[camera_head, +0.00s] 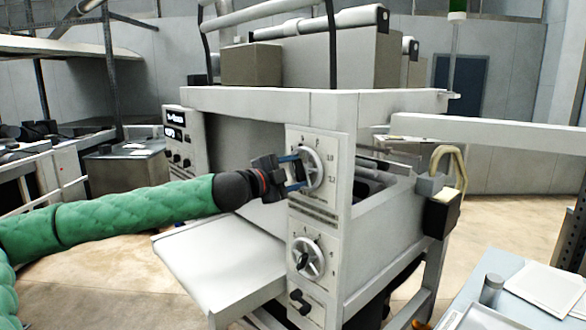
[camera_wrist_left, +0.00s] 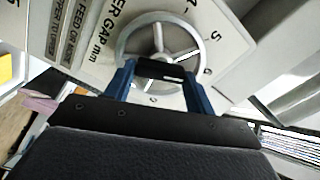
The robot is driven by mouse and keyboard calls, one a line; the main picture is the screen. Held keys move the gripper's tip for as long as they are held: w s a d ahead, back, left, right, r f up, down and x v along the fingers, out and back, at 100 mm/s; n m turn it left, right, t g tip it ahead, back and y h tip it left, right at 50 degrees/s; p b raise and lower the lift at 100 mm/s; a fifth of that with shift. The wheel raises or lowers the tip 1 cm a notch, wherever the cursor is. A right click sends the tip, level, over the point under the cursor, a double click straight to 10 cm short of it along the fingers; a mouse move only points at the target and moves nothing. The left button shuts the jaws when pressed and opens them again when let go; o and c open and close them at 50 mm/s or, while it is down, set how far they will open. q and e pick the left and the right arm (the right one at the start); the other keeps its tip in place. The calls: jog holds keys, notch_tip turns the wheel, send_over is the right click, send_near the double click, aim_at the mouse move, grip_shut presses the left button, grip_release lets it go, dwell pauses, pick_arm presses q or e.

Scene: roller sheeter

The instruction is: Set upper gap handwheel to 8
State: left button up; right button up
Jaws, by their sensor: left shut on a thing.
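The upper gap handwheel (camera_head: 315,169) is a grey spoked wheel on the upper dial plate of the sheeter's front panel. It also shows in the left wrist view (camera_wrist_left: 190,38), with "GAP mm" lettering and a few numbers around it. My left gripper (camera_head: 298,172) comes in from the left and is at the wheel. I cannot read which number the wheel is set to. My right gripper is not in view.
A lower handwheel (camera_head: 308,258) sits on the same panel below. A white feed table (camera_head: 220,265) sticks out to the left of the panel. A control box (camera_head: 183,140) with displays stands behind my left gripper. A blue-grey table (camera_head: 520,300) is at the right.

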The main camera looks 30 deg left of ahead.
pick_arm(q)
jog(key=shift+r+m, duration=0.1)
jog(key=shift+m, duration=0.4)
jog(key=m+p, duration=0.2)
jog(key=m, duration=0.3)
jog(key=shift+p, duration=0.4)
jog(key=shift+f+m+p, duration=0.25)
jog(key=shift+m+p, duration=0.25)
jog(key=shift+m, duration=0.8)
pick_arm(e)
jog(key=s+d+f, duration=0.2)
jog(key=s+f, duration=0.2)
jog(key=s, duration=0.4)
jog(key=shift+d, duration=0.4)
pick_arm(q)
jog(key=o, duration=1)
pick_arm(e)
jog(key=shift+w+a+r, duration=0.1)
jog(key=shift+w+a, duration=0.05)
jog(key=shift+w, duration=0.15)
pick_arm(q)
jog(key=shift+s, duration=0.1)
